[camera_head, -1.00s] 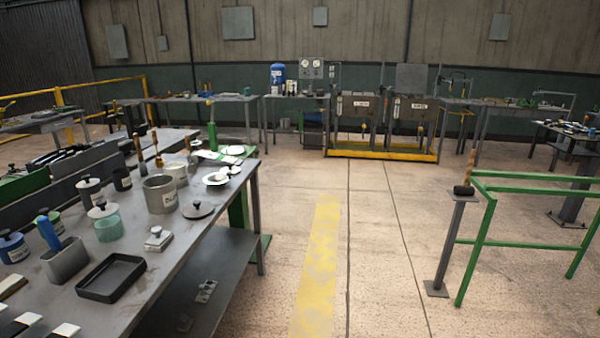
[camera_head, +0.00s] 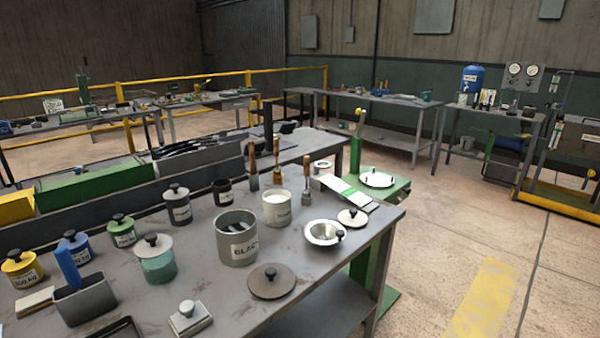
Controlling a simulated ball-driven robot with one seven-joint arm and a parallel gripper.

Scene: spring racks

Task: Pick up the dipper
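I cannot tell for sure which thing is the dipper. A shallow metal bowl with a black knob at its rim (camera_head: 322,233) lies near the right end of the grey workbench (camera_head: 340,285). Several upright tools with wooden handles, one of them a short metal-ended tool (camera_head: 306,194), stand behind it. A blue handle (camera_head: 68,264) sticks up out of a grey rectangular holder (camera_head: 86,302) at the left. A large grey pot with a label (camera_head: 236,240) stands mid-bench with dark contents. My gripper is not in view.
Lidded jars, one teal (camera_head: 157,262), crowd the left of the bench. The floor right of the bench, with a yellow stripe (camera_head: 487,298), is clear.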

